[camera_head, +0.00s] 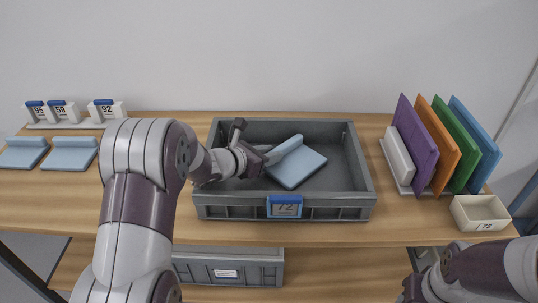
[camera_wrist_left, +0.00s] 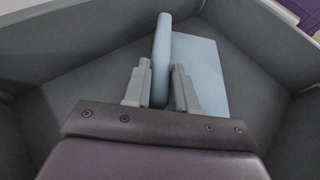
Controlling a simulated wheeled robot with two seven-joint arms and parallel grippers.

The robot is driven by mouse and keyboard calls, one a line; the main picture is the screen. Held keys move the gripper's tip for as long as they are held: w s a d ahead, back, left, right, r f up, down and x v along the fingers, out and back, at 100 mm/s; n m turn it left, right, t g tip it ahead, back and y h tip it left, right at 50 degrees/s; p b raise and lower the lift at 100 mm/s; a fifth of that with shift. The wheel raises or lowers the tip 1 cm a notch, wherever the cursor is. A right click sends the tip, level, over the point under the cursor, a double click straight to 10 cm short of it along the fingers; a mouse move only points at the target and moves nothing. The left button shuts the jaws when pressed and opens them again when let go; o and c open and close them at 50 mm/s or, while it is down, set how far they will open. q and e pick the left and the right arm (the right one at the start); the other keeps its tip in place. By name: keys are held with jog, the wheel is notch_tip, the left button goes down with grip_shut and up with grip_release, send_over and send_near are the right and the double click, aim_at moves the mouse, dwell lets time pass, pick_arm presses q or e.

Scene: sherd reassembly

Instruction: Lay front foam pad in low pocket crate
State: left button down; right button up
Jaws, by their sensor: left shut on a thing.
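The light blue foam pad (camera_head: 300,168), a flat slab with an upright ridge along one edge, is inside the grey crate (camera_head: 350,212) labelled 72 on the table. It lies turned at an angle to the crate walls; I cannot tell whether its underside touches the floor. My left gripper (camera_head: 268,156) reaches in over the crate's left part and is shut on the pad's ridge. In the left wrist view, the fingers (camera_wrist_left: 162,68) stand on both sides of the ridge (camera_wrist_left: 162,45). My right arm shows at the lower right; its fingers are not clear.
Two more blue pads (camera_head: 22,153) (camera_head: 68,154) lie at the left, near numbered blocks (camera_head: 60,111). Coloured upright panels (camera_head: 440,147) stand at the right, by a small cream box (camera_head: 480,213). Another grey crate (camera_head: 228,268) sits on the lower shelf.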

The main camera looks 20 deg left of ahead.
pick_arm(q)
jog(key=shift+f, duration=0.2)
jog(key=c, duration=0.9)
grip_release()
jog(key=shift+r, duration=0.3)
jog(key=p+v, duration=0.1)
jog(key=v, duration=0.6)
jog(key=shift+s+a, duration=0.1)
jog(key=shift+s, duration=0.15)
